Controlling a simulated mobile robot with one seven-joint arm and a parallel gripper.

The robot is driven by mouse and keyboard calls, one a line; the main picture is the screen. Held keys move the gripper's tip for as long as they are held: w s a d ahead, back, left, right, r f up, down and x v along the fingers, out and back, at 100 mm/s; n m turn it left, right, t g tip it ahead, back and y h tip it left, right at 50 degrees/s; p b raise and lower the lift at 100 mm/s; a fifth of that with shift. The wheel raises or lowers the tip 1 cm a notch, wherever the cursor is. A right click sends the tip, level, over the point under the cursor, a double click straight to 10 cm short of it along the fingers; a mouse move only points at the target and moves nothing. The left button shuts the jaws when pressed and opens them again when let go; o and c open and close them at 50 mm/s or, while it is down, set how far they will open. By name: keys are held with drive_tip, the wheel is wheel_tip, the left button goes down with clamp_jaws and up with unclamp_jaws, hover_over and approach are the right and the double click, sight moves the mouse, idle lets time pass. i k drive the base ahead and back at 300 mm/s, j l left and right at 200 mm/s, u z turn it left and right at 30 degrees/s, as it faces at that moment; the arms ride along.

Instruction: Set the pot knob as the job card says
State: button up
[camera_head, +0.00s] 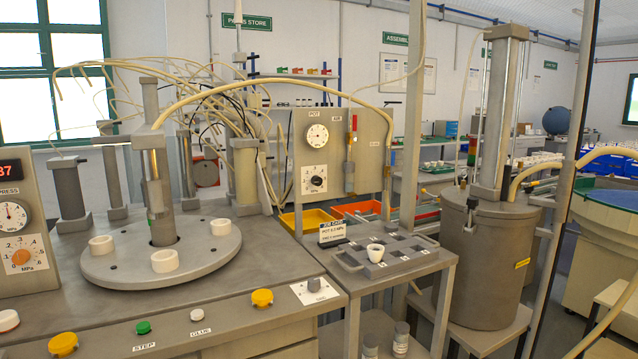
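The pot knob (317,181) is a small dark knob on a white scale plate, low on the upright grey panel marked POT (343,120). Its pointer direction is too small to tell. A round white pot gauge (317,135) sits above it; its needle reading is not clear. The job card (332,233) is a small black and white sign standing by the grey tray. It names POT and a value in MPa, but the digits are too small to read surely. My gripper is not in view.
A round turntable (205,262) with white rings stands at left front. The press panel (18,225) has an orange knob (20,257). Yellow and orange bins (308,220) lie below the pot panel. A grey tray (420,262) holds a white cup (375,252). A large pot (487,262) stands right.

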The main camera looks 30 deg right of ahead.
sight(316, 181)
drive_tip(key=i+l, duration=0.7)
drive_tip(key=l, duration=0.25)
drive_tip(key=k+z, duration=0.05)
